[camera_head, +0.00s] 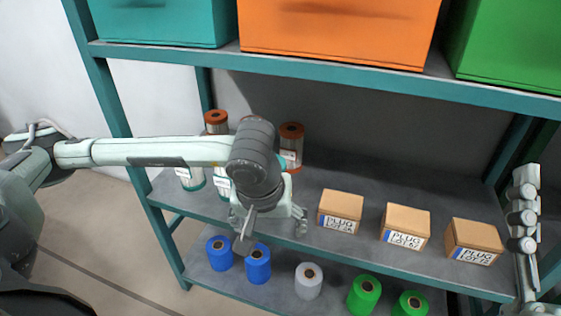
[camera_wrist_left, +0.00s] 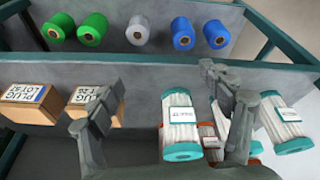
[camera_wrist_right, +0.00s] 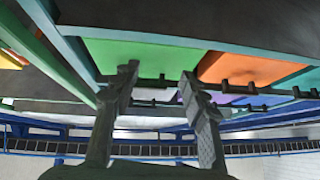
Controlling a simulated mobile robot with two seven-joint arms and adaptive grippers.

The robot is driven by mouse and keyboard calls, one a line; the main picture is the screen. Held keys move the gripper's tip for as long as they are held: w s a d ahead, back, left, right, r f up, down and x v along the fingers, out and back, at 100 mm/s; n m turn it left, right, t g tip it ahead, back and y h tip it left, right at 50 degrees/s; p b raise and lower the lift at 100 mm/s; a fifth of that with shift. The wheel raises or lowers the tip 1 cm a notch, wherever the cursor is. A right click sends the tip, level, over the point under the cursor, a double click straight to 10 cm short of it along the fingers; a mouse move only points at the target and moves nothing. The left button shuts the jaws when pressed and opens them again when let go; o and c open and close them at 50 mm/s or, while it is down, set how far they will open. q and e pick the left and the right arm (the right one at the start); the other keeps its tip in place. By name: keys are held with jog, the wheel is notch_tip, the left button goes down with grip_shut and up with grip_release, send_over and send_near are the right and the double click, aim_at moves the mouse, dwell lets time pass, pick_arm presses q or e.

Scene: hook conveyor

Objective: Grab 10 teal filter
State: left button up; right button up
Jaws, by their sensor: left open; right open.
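White pleated filters with teal ends stand on the middle shelf, partly hidden by my left arm; one shows at the left (camera_head: 190,178). In the left wrist view one teal filter (camera_wrist_left: 181,128) appears between the fingers, and another (camera_wrist_left: 282,122) is outside the right finger. Orange-ended filters (camera_head: 291,145) stand behind; one shows partly in the left wrist view (camera_wrist_left: 210,142). My left gripper (camera_head: 270,226) is open and empty, over the shelf's front beside the filters; its fingers frame the left wrist view (camera_wrist_left: 163,100). My right gripper (camera_wrist_right: 158,85) is open and empty.
Cardboard plug boxes (camera_head: 340,210) stand right of the left gripper on the middle shelf (camera_head: 365,181). Blue (camera_head: 258,264), white (camera_head: 308,281) and green (camera_head: 364,295) spools sit on the lower shelf. Teal, orange (camera_head: 335,35) and green bins fill the upper shelf.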

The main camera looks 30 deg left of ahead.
pick_arm(q)
jog(key=shift+t+y, duration=0.3)
jog(key=shift+y, duration=0.2)
jog(key=w+a, duration=0.1)
jog(key=w, duration=0.1)
jog(key=w+a, duration=0.2)
jog(key=w, duration=0.1)
jog(key=w+a+r, duration=0.1)
jog(key=w+a, duration=0.1)
jog(key=shift+w+a+r, duration=0.1)
jog(key=shift+w+a, duration=0.1)
jog(key=shift+w, duration=0.05)
jog(key=w+a, duration=0.1)
jog(key=w, duration=0.2)
jog(key=w+a, duration=0.1)
jog(key=w, duration=0.1)
jog(key=shift+a+f, duration=0.25)
jog(key=shift+a, duration=0.05)
jog(key=shift+w+a+f, duration=0.1)
jog(key=shift+f, duration=0.2)
jog(key=c, duration=1.4)
